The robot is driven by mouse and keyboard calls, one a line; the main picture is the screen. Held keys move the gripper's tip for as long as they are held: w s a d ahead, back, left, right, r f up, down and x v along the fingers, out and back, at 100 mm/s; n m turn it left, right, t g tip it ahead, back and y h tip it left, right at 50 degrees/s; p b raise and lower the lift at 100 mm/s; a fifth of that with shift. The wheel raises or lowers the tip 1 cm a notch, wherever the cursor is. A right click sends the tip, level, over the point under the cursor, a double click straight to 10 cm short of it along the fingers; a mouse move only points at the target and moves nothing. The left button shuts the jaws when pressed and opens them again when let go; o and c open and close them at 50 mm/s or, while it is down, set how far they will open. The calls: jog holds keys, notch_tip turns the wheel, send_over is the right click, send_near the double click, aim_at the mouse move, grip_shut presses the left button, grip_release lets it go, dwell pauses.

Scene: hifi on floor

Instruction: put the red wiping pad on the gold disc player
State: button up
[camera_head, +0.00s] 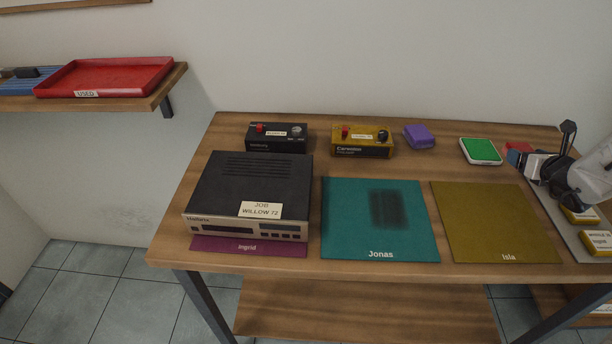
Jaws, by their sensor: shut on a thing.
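The red wiping pad (518,147) shows at the back right of the table, partly hidden by my gripper (516,157). My gripper is shut on the pad, reaching in from the right; I cannot tell whether the pad is clear of the tabletop. The disc player (240,186) stands at the left on a purple mat (222,245) marked Ingrid. It has a dark, slotted top, a pale gold front and a paper label reading JOB WILLOW 72 on its top near the front edge.
A black box (276,145) and a yellow box (362,149), both with knobs, stand behind. A purple block (420,136) and a green-topped pad (480,150) lie along the back. Teal (345,225) and olive (490,220) mats lie flat in front. A red tray (105,75) sits on the left shelf.

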jog(key=s+a+r+n+g+y, duration=0.1)
jog(key=a+r+n+y, duration=0.1)
jog(key=a, duration=0.9)
jog(key=s+a+r+n+g+y, duration=0.1)
jog(key=s+a+r+n+y, duration=0.15)
jog(key=a, duration=0.85)
jog(key=a+r+n+y, duration=0.2)
jog(key=a, duration=1)
jog(key=s+a+n+g+y, duration=0.5)
jog(key=s+a+n+g, duration=0.1)
jog(key=s+a, duration=1.6)
jog(key=shift+s+a+r+g, duration=0.15)
jog(key=shift+a+r+g, duration=0.2)
jog(key=shift+a, duration=0.2)
jog(key=shift+n, duration=0.25)
send_over(260, 184)
jog(key=shift+f, duration=0.7)
jog(key=shift+f, duration=0.1)
